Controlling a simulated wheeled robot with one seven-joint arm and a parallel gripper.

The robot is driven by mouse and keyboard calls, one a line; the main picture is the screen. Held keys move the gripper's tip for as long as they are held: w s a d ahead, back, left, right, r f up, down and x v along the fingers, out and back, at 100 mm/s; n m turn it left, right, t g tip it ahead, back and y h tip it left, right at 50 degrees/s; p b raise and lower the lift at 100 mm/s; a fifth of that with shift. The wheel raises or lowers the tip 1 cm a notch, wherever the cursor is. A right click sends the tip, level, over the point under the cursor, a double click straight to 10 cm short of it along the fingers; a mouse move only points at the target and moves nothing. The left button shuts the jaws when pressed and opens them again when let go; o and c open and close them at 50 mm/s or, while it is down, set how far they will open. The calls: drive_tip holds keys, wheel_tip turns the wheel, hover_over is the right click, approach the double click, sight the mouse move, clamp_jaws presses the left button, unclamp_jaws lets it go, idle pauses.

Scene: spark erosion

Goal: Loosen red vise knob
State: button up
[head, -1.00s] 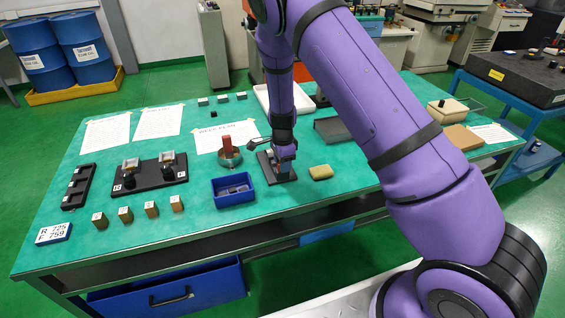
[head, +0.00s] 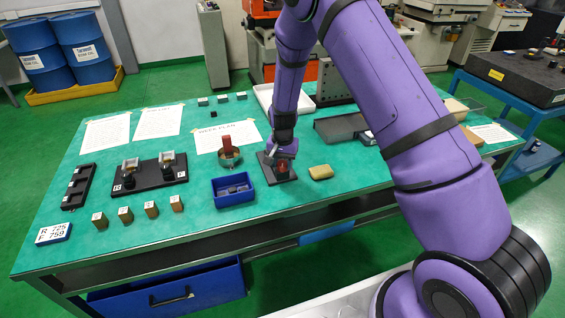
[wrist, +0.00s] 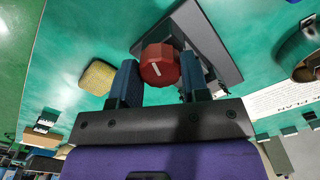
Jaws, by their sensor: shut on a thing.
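In the head view, the red knob (head: 283,169) shows just below my gripper (head: 280,160). A dark, flat base plate (head: 291,179) lies under it on the green bench top, and the grey plate also shows in the wrist view (wrist: 213,45). The rest of the vise is largely hidden by my gripper.
A blue bin (head: 235,198) stands close to the left of the plate, and a tan block (head: 321,172) lies close to its right. A round holder with a red part (head: 229,156) stands behind the bin. The front bench strip right of the bin is clear.

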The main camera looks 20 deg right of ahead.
sight(283, 163)
drive_tip(key=shift+n, duration=2.2)
drive_tip(key=shift+w, duration=0.1)
drive_tip(key=o, duration=0.9)
drive_tip(key=shift+o, duration=0.2)
drive_tip(key=shift+r, duration=0.1)
wheel_tip(283, 163, up, 11)
drive_tip(key=shift+f, duration=0.2)
